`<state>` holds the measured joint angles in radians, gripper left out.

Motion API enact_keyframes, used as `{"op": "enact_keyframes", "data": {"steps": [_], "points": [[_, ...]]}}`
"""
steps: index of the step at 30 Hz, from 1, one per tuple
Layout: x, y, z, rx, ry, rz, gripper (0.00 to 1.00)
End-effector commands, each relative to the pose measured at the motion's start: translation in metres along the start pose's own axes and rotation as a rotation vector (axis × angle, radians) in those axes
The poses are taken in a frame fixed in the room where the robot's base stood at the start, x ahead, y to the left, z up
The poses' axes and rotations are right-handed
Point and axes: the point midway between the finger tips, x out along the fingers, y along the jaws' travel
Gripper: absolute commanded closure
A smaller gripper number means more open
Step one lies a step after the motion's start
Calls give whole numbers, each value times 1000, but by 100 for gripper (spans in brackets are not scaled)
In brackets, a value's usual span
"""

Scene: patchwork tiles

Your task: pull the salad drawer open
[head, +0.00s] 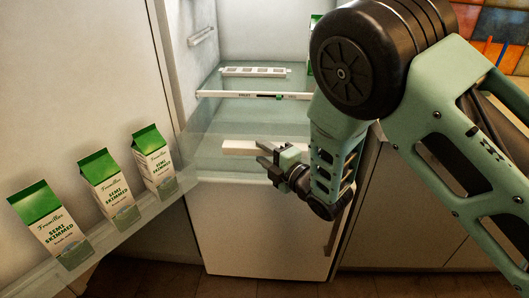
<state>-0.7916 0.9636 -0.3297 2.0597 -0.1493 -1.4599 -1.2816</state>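The salad drawer (215,162) is a pale see-through bin low in the open fridge, below the glass shelves. A white bar (236,147) runs along its front and looks like its handle. The drawer looks shut. My gripper (261,153) is in front of the drawer, over the middle of the white bar in the head view. Its two fingers point left and show a gap between them. I cannot tell whether they touch the bar. My gripper and wrist hide the right part of the bar and drawer.
The open fridge door on the left has a shelf (134,229) with three green and white milk cartons (101,182). A shelf with a labelled white edge (222,94) is above the drawer. A closed white front panel (260,235) is below. Cabinets (405,215) stand at right.

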Motion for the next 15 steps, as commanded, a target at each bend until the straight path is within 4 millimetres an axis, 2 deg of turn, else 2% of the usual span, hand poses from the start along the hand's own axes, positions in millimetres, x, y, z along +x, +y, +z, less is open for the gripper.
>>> {"op": "enact_keyframes", "data": {"steps": [8, 11, 15], "points": [[-3, 2, 0, -1, 0, 5, 60], [-15, 2, 0, -1, 0, 4, 60], [-43, 1, 1, -1, -2, 3, 60]]}}
